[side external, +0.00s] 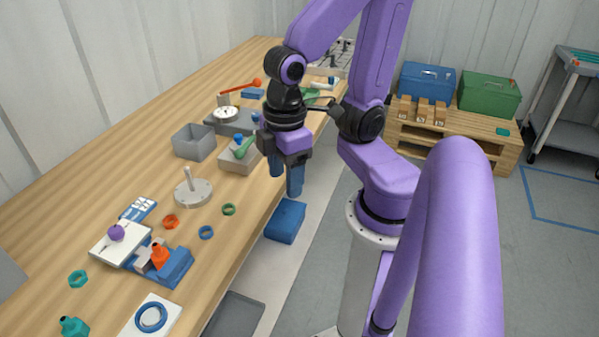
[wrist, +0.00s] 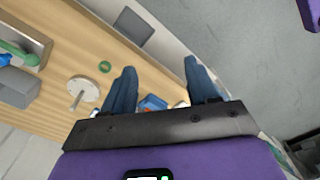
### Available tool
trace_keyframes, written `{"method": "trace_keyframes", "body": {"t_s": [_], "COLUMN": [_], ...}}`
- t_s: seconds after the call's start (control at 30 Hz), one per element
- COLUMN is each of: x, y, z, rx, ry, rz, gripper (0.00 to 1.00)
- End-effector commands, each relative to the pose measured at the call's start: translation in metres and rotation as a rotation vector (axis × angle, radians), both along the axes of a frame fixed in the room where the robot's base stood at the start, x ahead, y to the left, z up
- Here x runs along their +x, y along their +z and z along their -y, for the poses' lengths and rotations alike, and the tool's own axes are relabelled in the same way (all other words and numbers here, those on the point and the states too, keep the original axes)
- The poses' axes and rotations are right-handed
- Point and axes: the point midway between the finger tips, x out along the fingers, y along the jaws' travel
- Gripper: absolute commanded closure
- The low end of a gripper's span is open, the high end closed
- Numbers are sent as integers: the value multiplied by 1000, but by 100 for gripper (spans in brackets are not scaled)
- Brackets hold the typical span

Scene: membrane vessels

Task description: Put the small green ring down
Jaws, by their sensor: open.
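The small green ring (side external: 229,209) lies flat on the wooden table, just right of the grey disc with an upright peg (side external: 193,192). It is apart from the peg, not around it. In the wrist view the green ring (wrist: 105,66) shows to the left of my fingers, near the disc (wrist: 84,90). My gripper (side external: 284,180) has its blue fingers spread and empty, above the table's right edge. In the wrist view my gripper (wrist: 158,82) also shows a clear gap between the fingers.
An orange ring (side external: 170,221) and a blue ring (side external: 206,232) lie near the green one. A grey open box (side external: 195,141) stands behind the disc. A blue vise-like block (side external: 172,268) is nearer the camera. A blue box (side external: 285,221) is below the table's right edge.

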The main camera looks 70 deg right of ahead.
Motion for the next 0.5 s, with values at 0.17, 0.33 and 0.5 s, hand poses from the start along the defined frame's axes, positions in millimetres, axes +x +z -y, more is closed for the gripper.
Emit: {"method": "trace_keyframes", "body": {"t_s": [0.17,0.33,0.5], "x": [-20,-26,-26], "y": [2,2,2], "z": [4,5,5], "rx": [0,0,0], "ry": [150,195,194], "rz": [3,3,3], "gripper": [41,41,41]}}
